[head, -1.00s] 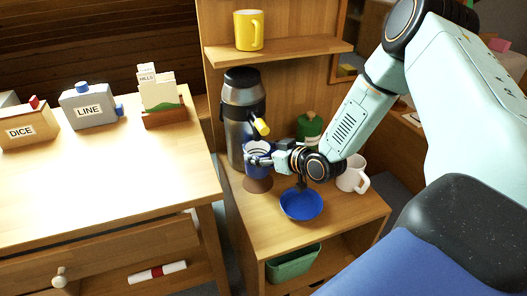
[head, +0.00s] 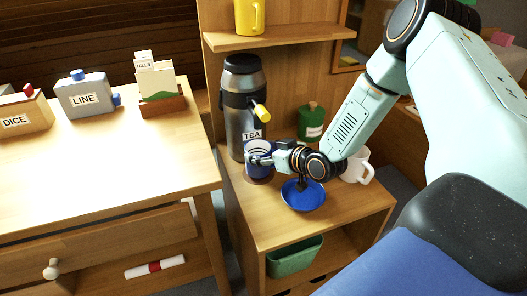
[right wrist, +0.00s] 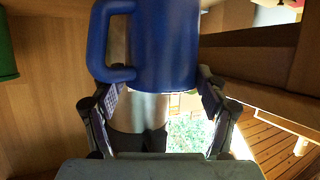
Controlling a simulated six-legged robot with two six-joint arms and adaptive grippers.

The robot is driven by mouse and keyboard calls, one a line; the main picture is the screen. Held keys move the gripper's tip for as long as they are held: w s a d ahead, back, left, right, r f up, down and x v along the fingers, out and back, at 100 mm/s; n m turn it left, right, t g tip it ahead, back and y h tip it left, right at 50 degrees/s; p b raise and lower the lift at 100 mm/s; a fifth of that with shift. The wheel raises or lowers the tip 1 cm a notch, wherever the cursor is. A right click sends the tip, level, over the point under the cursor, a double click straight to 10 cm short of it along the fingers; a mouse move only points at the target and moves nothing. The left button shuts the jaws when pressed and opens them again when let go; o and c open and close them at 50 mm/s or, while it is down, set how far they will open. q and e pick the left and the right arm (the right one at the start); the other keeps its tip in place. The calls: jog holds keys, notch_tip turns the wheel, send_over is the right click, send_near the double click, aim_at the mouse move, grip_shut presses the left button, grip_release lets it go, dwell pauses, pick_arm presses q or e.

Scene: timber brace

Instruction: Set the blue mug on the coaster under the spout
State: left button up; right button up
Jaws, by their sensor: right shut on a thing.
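My right gripper (head: 263,158) is shut on the mug from the right side. In the right wrist view the blue mug (right wrist: 165,45) sits between the two fingers of my right gripper (right wrist: 160,88), its handle to the left. The brown coaster (head: 259,180) is mostly hidden under the mug; I cannot tell whether they touch. My left gripper is not in view.
A blue bowl (head: 303,196) lies just below my right wrist. A white mug (head: 358,168) and a green canister (head: 312,121) stand at the right. A yellow mug (head: 249,16) is on the upper shelf. The table (head: 110,175) at left has clear space in front.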

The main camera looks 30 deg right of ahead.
jog(key=shift+f+b, duration=0.3)
jog(key=shift+f, duration=0.15)
jog(key=o, duration=1.6)
jog(key=shift+v, duration=2.45)
jog(key=shift+s+d+r, duration=0.3)
jog(key=shift+s+d, duration=0.05)
jog(key=shift+s, duration=0.2)
jog(key=shift+s+a+r, duration=0.2)
jog(key=shift+s+r, duration=0.05)
jog(key=shift+s, duration=0.3)
